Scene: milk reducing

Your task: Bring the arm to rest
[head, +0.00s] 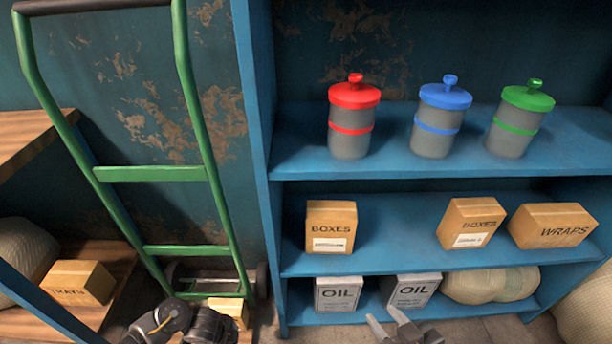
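My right gripper (383,316) shows at the bottom edge, right of centre. Its two grey fingers are apart with nothing between them. It is in front of the lowest shelf, near two grey-white OIL cans (338,294) (411,290), and seems clear of them. Dark links of my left arm, with an orange cable, show at the bottom left in front of the green hand truck. The fingers of my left gripper do not show.
A green hand truck (150,174) stands left, beside a wooden shelf with a TRAYS box (90,280).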

